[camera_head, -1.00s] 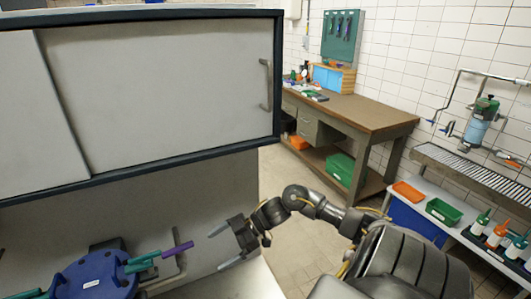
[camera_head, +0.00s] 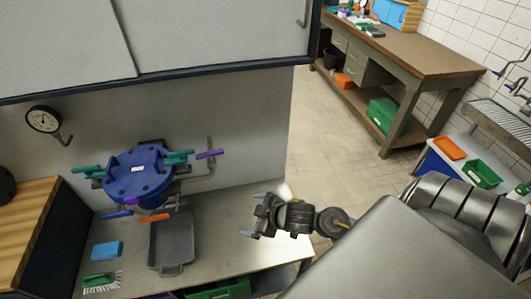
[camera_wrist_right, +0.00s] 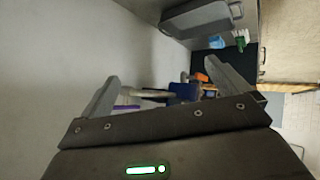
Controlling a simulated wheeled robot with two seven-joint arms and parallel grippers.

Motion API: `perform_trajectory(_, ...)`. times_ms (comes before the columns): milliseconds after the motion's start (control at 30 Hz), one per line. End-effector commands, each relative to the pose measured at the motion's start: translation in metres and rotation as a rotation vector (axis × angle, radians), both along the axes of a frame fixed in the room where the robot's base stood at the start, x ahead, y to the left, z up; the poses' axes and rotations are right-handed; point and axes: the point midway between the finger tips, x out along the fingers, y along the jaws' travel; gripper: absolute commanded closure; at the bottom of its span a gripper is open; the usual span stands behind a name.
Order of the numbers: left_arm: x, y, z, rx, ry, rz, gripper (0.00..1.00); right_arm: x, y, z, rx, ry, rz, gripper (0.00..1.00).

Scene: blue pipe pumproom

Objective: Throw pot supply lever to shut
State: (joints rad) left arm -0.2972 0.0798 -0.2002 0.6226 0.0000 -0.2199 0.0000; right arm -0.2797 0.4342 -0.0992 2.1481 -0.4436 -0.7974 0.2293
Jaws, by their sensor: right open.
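A blue lidded pot (camera_head: 140,177) with teal clamp handles stands at the back of the worktop in the head view; its blue body also shows in the wrist view (camera_wrist_right: 183,91). A purple lever (camera_head: 210,154) sits on the pipe at the pot's right; a purple part shows in the wrist view (camera_wrist_right: 127,106). An orange lever (camera_head: 153,218) is at the pot's lower front. No label shows which lever is the pot supply. My right gripper (camera_head: 255,215) is open and empty, right of the pot and apart from the levers. My left gripper is not in view.
A grey tray (camera_head: 172,243) lies in front of the pot, with a blue sponge (camera_head: 107,251) and green brush (camera_head: 100,281) to its left. A cabinet (camera_head: 215,38) overhangs the worktop.

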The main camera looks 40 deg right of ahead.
Motion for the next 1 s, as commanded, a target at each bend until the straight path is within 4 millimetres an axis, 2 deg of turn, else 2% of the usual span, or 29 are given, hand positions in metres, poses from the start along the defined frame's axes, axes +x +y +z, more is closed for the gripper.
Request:
perform_trajectory(100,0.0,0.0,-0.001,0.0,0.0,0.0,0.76,-0.021,0.001,-0.007,-0.009,0.064,-0.083,0.0)
perform_trajectory(300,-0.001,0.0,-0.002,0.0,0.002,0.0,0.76,-0.043,-0.001,-0.016,-0.021,0.143,-0.167,0.0)
perform_trajectory(500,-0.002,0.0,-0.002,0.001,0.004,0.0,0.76,-0.052,-0.002,-0.019,-0.024,0.175,-0.197,0.0)
perform_trajectory(767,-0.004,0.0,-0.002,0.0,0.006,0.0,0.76,-0.053,-0.002,-0.019,-0.025,0.176,-0.198,0.0)
perform_trajectory(867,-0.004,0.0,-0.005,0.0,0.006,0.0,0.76,-0.049,-0.002,-0.019,-0.024,0.168,-0.199,0.13)
perform_trajectory(1000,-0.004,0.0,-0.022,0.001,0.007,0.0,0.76,-0.021,-0.016,-0.016,-0.066,0.101,-0.184,0.31)
